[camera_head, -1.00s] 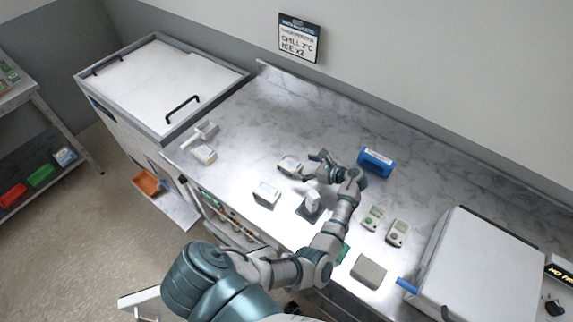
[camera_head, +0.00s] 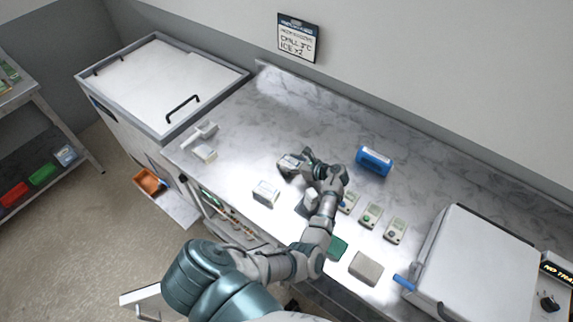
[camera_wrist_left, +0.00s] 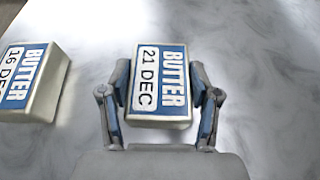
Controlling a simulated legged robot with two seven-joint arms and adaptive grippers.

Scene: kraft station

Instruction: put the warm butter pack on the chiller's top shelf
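A butter pack (camera_wrist_left: 160,85) labelled 21 DEC lies on the counter between the fingers of my left gripper (camera_wrist_left: 161,92). A finger stands close along each side, and the gripper looks open around it. In the head view the same pack (camera_head: 288,165) is at the tip of my left gripper (camera_head: 300,164). A second butter pack (camera_wrist_left: 35,80), labelled 16 DEC, lies to its left. It appears to be the pack in the head view (camera_head: 265,192). Which pack is warm cannot be told. The chiller's top shelf cannot be made out clearly. My right gripper is not in view.
A lidded white chest (camera_head: 165,85) stands at the left. A blue object (camera_head: 374,161), several small meters (camera_head: 396,230) and a grey block (camera_head: 366,268) are on the marble counter (camera_head: 440,185). The counter's back is largely clear.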

